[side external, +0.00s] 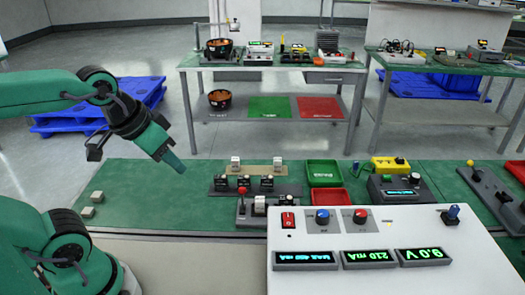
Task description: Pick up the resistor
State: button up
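I cannot tell for certain which part is the resistor. Two small pale blocks (92,204) lie on the green bench mat at the left and may be resistors. Similar pale blocks (235,161) stand upright on a tan strip behind the dark rack (226,187). My gripper (176,163) is in the air above the mat, pointing down and right, between the loose blocks and the rack. Its fingers look like one teal shape from this side, so their opening is hidden. I see nothing held in it.
A green bin (324,172) and a red bin (328,197) sit right of the rack. A yellow box (390,164) and a dark meter unit (400,190) stand beyond. A white console (390,265) with displays fills the front. The mat between loose blocks and rack is clear.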

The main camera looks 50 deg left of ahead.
jog(key=n+g, duration=0.5)
jog(key=n, duration=0.3)
send_over(260, 199)
jog(key=f, duration=1.3)
jog(key=shift+s+f, duration=0.2)
jog(key=shift+s, duration=0.1)
jog(key=shift+w+d+f+n, duration=0.15)
jog(key=shift+w+f+n, duration=0.15)
jog(key=shift+f, duration=4.05)
jog(key=c, duration=0.7)
jog(key=shift+c, duration=0.2)
